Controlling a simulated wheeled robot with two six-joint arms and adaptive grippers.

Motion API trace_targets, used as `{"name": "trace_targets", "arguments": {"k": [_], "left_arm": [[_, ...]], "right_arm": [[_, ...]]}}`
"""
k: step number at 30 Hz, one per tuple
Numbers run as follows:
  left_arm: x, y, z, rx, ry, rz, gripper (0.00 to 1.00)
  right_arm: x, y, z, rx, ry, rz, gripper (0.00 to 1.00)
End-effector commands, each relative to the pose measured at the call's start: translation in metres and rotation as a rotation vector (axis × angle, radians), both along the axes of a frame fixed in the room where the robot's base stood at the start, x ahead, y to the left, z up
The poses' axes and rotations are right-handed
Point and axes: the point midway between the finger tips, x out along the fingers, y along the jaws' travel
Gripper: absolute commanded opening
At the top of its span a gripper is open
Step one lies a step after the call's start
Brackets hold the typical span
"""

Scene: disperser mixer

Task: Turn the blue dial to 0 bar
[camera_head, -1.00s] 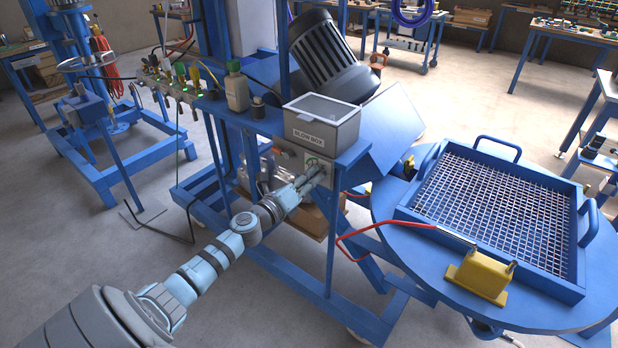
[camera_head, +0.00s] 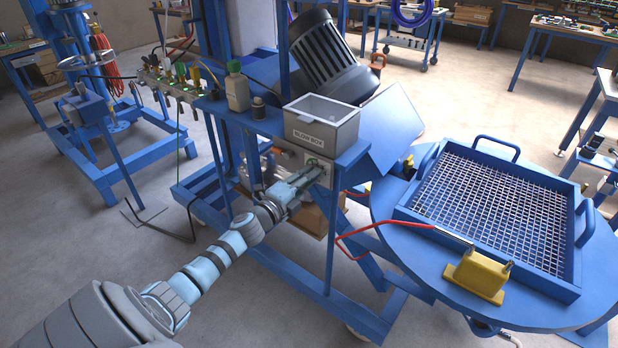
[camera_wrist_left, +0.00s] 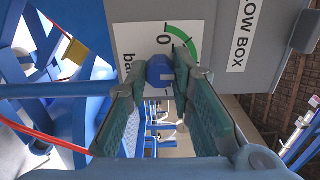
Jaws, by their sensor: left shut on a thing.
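The blue dial (camera_wrist_left: 159,70) is in the left wrist view, on a white scale plate (camera_wrist_left: 133,42) with a "0" and a green arc. My left gripper (camera_wrist_left: 161,76) has its two green-padded fingers on either side of the dial and is shut on it. In the head view the gripper (camera_head: 315,171) reaches the panel under the grey blow box, and its fingers hide the dial there. Which way the dial's mark points is not clear. My right gripper is not in view.
The grey blow box (camera_head: 321,125) sits on the blue frame just above the panel. A round blue table (camera_head: 425,268) with a mesh tray (camera_head: 500,205) and a yellow block (camera_head: 478,275) stands to the right.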

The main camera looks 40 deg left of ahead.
Motion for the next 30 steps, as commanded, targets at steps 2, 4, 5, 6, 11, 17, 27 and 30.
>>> {"name": "trace_targets", "arguments": {"k": [2,4,5,6,11,17,27,30], "left_arm": [[0.0000,0.0007,-0.0002,-0.020,0.001,0.002,0.00],[0.0000,0.0007,-0.0003,-0.034,0.001,0.002,0.00],[0.0000,0.0007,-0.0004,-0.038,0.001,0.002,0.00],[0.0000,0.0007,-0.0005,-0.042,0.001,0.002,0.00],[0.0000,0.0006,-0.0007,-0.049,0.001,0.002,0.00],[0.0000,0.0005,-0.0008,-0.048,0.001,0.001,0.00],[0.0003,-0.0001,-0.0005,-0.047,0.000,0.000,0.41],[0.0003,-0.0002,-0.0004,-0.046,0.000,-0.001,0.41]], "right_arm": [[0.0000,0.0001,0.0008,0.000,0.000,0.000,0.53],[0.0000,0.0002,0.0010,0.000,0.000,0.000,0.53],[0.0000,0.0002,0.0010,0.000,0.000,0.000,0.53],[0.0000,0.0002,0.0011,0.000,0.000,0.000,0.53],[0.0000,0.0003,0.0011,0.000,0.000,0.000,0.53],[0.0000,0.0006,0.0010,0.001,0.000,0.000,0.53],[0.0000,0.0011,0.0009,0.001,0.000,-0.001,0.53],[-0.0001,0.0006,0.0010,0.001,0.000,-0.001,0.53]]}}
